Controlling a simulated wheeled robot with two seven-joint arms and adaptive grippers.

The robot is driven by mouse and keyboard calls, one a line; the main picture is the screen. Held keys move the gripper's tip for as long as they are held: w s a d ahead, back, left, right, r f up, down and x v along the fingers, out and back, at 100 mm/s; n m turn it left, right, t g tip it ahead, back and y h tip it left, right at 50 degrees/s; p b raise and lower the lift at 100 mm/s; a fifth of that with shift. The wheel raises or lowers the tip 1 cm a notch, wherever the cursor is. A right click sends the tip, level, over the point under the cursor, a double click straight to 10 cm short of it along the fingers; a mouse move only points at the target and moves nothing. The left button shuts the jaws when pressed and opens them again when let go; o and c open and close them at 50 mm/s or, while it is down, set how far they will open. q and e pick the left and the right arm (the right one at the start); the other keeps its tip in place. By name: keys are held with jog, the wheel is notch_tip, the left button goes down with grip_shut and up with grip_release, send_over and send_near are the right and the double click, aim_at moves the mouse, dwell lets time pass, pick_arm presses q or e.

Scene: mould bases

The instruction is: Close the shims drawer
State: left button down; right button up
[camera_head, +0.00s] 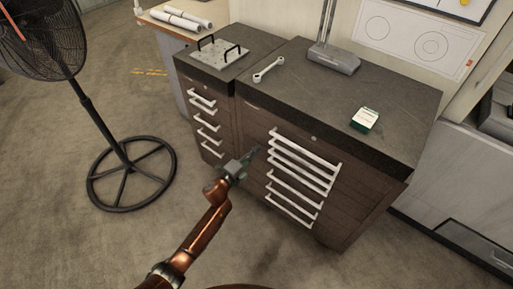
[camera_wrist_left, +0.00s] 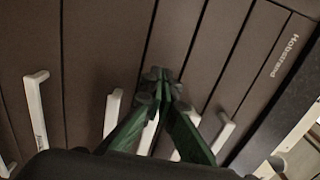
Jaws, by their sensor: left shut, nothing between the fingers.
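The wider drawer cabinet (camera_head: 340,185) stands in the middle of the head view, with brown drawer fronts and several white bar handles (camera_head: 290,205). No label marks the shims drawer, and I cannot tell which one it is. No drawer stands clearly far out. My left gripper (camera_head: 252,156) is in front of the left part of this cabinet, shut and empty. In the left wrist view its green fingers (camera_wrist_left: 164,88) meet at the tips, before the drawer fronts (camera_wrist_left: 105,45) and partly over a white handle. Contact cannot be told. My right gripper is not in view.
A narrower cabinet (camera_head: 190,77) with white handles adjoins on the left. On the tops are a metal plate with black handles (camera_head: 218,57), a wrench (camera_head: 268,70), a stand base (camera_head: 334,60) and a small green-and-white box (camera_head: 365,119). A floor fan (camera_head: 125,165) stands left.

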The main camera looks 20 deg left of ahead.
pick_arm(q)
jog(key=p+v, duration=0.2)
jog(key=v, duration=0.8)
jog(key=shift+s, duration=0.3)
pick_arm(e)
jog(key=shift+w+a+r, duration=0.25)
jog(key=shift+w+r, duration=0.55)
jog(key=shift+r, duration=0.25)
pick_arm(q)
jog(key=shift+d, duration=0.1)
